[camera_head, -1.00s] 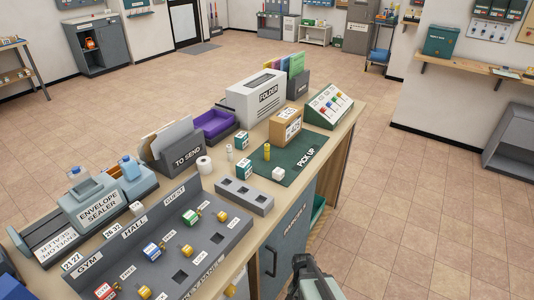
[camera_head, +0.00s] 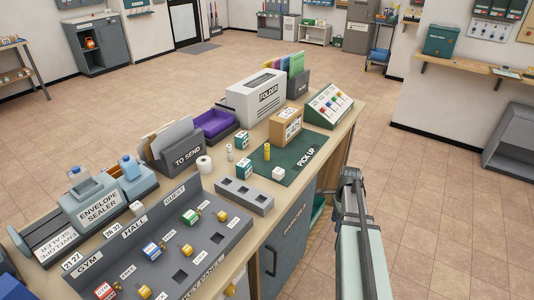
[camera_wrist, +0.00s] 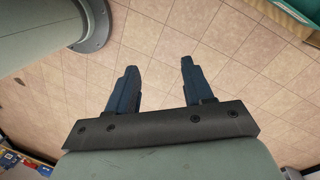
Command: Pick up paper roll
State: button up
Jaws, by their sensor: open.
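The white paper roll (camera_head: 204,164) stands on the counter (camera_head: 268,222), just in front of the grey TO SEND holder (camera_head: 186,152). It appears upright and nothing touches it from my side. My gripper shows in the head view (camera_head: 350,178) to the right of the counter, beyond its front edge and well apart from the roll. In the wrist view my gripper (camera_wrist: 157,82) has its two dark fingers spread, with only tiled floor between and beyond them. The roll is not seen in the wrist view.
A small white cylinder (camera_head: 229,152) and a teal box (camera_head: 243,168) stand right of the roll. A grey slotted block (camera_head: 245,196) lies in front. The green PICK UP mat (camera_head: 291,170) holds a cardboard box (camera_head: 286,126) and a yellow cylinder (camera_head: 267,152). Floor at right is clear.

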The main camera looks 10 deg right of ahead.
aim_at(268, 145)
jog(key=w+r+m+t+y, duration=0.1)
jog(key=w+r+m+t, duration=0.2)
jog(key=w+r, duration=0.4)
jog(key=w+r+m+t, duration=0.2)
jog(key=w+r, duration=0.3)
jog(key=r, duration=0.5)
jog(key=a+r+t, duration=0.1)
jog(key=a, duration=0.1)
jog(key=w+a+r+m+t+y, duration=0.1)
jog(key=a, duration=0.1)
jog(key=w+a+r+t, duration=0.1)
jog(key=a, duration=0.2)
jog(key=shift+w+r+m+t+y, duration=0.15)
jog(key=shift+r+m+t+y, duration=0.15)
jog(key=shift+y, duration=0.1)
jog(key=s+a+r+m+t+y, duration=0.15)
jog(key=a+r+m+t, duration=0.35)
jog(key=a, duration=0.6)
jog(key=shift+n, duration=0.6)
jog(key=x, duration=0.9)
jog(key=r+x, duration=0.1)
jog(key=x, duration=0.3)
jog(key=shift+w+f, duration=0.1)
jog(key=shift+w, duration=0.55)
grip_shut()
